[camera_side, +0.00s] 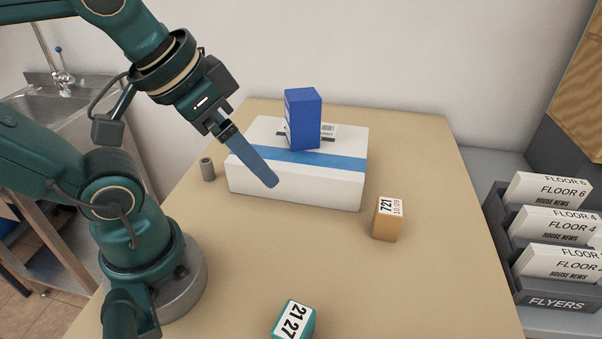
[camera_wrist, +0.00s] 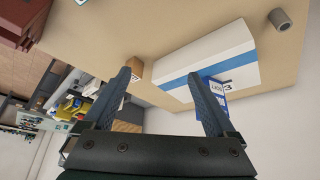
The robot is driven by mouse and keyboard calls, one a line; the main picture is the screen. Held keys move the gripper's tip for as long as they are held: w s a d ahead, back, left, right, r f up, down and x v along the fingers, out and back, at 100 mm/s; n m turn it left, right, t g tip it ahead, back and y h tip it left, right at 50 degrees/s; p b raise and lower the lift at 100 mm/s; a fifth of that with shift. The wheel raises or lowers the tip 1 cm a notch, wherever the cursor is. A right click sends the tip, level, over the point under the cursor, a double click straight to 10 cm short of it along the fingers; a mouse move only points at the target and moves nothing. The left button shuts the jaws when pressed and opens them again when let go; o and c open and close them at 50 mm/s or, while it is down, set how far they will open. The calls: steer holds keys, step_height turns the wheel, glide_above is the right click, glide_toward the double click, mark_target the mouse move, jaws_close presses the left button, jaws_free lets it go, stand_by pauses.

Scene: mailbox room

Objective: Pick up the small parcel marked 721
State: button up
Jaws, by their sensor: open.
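The small parcel marked 721 (camera_side: 387,220) is a brown box with a white label on top, standing on the tan table right of the large white box. In the wrist view a small brown box (camera_wrist: 136,68), likely this parcel, shows partly behind the left finger. My gripper (camera_side: 273,182) is in the air in front of the white box, left of the parcel and apart from it. In the wrist view my gripper (camera_wrist: 165,85) has its two fingers spread with nothing held between them.
A white box with a blue stripe (camera_side: 245,178) carries an upright blue box (camera_side: 303,120). A grey cylinder (camera_side: 208,169) stands left of it. A teal box marked 21 27 (camera_side: 294,321) is at the front. A flyer rack (camera_side: 555,301) stands right of the table. The table's middle is clear.

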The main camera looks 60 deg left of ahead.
step_height(320, 180, up, 2)
steer(key=m+t+y, duration=0.4)
steer(key=m+y, duration=0.5)
steer(key=m, duration=1.8)
glide_above(390, 217)
steer(key=shift+m, duration=0.3)
step_height(390, 217, down, 17)
steer(key=shift+w+a, duration=0.1)
steer(key=shift+a, duration=0.05)
steer(key=shift+w+f, duration=0.1)
steer(key=shift+f, duration=0.1)
steer(key=shift+x, duration=2.45)
steer(key=shift+r, duration=0.15)
jaws_close()
